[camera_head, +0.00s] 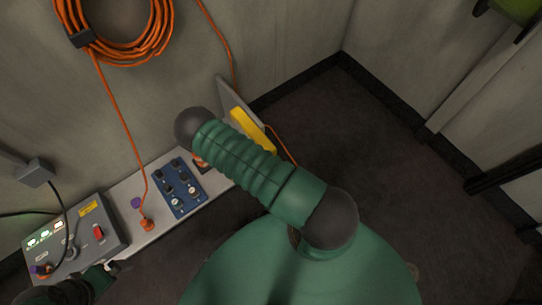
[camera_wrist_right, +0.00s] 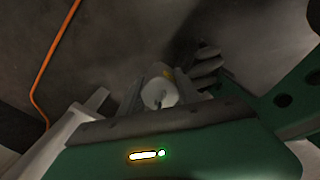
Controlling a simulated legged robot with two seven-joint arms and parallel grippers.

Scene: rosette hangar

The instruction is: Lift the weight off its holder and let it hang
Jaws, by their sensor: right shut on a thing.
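In the right wrist view, a pale rounded thing (camera_wrist_right: 158,93), which looks like the weight, sits between the fingers of my right gripper (camera_wrist_right: 160,100). The gripper is shut on it. Whether it still touches a holder cannot be made out. In the head view my green right arm crosses the middle and hides the right gripper and the weight. A yellow block (camera_head: 253,131) beside a grey upright plate shows past the arm; I cannot tell if it is the holder. My left gripper (camera_head: 112,267) is partly in view at the lower left, and its jaws are unclear.
A pale shelf (camera_head: 125,207) along the wall carries a grey box with a red switch (camera_head: 88,237), a blue panel with knobs (camera_head: 178,188) and an orange plug (camera_head: 146,224). A coiled orange cable (camera_head: 163,30) hangs above. The dark floor (camera_head: 350,130) at right is clear.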

